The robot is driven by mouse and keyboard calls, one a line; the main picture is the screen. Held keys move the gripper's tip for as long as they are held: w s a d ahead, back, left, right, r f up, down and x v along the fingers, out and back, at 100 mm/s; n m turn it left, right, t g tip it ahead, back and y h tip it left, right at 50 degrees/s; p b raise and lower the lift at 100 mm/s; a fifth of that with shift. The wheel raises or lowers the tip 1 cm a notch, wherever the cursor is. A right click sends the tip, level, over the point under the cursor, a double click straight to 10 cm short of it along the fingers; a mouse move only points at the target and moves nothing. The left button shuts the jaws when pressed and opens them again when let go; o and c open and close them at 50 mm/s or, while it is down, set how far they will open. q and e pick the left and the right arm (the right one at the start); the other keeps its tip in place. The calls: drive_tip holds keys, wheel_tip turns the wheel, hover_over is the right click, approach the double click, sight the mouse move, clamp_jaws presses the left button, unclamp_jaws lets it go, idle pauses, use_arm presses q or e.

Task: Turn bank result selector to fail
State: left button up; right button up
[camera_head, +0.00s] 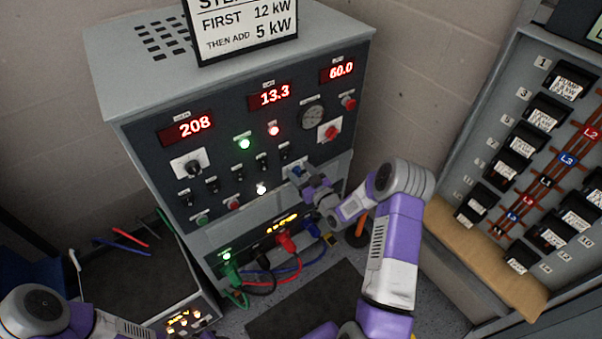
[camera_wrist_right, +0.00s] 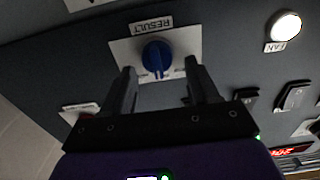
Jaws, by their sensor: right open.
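The result selector is a blue knob (camera_wrist_right: 156,57) on a white plate (camera_wrist_right: 190,42) labelled RESULT, which reads upside down in the right wrist view. A pale mark shows at the knob's lower edge in that view. The fail label is not readable. My right gripper (camera_wrist_right: 160,70) is open, with one dark finger on either side of the knob and the tips close to the plate. I cannot tell whether they touch the knob. In the head view the right gripper (camera_head: 306,181) is at the panel's lower right and mostly hides the selector. My left gripper is out of view.
The grey load bank (camera_head: 235,165) has lit displays, switches, a red knob (camera_head: 332,132) and a gauge (camera_head: 312,116) above the selector. Coloured cables (camera_head: 285,262) plug in below. A breaker panel (camera_head: 500,150) stands at the right, a dark-topped box (camera_head: 130,275) at the left.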

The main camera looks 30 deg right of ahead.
drive_tip(key=c, duration=1)
drive_tip(key=shift+c, duration=0.2)
drive_tip(key=shift+m, duration=0.4)
drive_tip(key=m+b, duration=0.2)
drive_tip(key=m, duration=0.1)
drive_tip(key=shift+d+f+m, duration=0.15)
drive_tip(key=shift+d+m, duration=0.15)
drive_tip(key=shift+d+f+m+b, duration=0.15)
drive_tip(key=shift+m+b, duration=0.7)
drive_tip(key=shift+m, duration=1.45)
drive_tip(key=shift+d, duration=0.1)
drive_tip(key=o, duration=1)
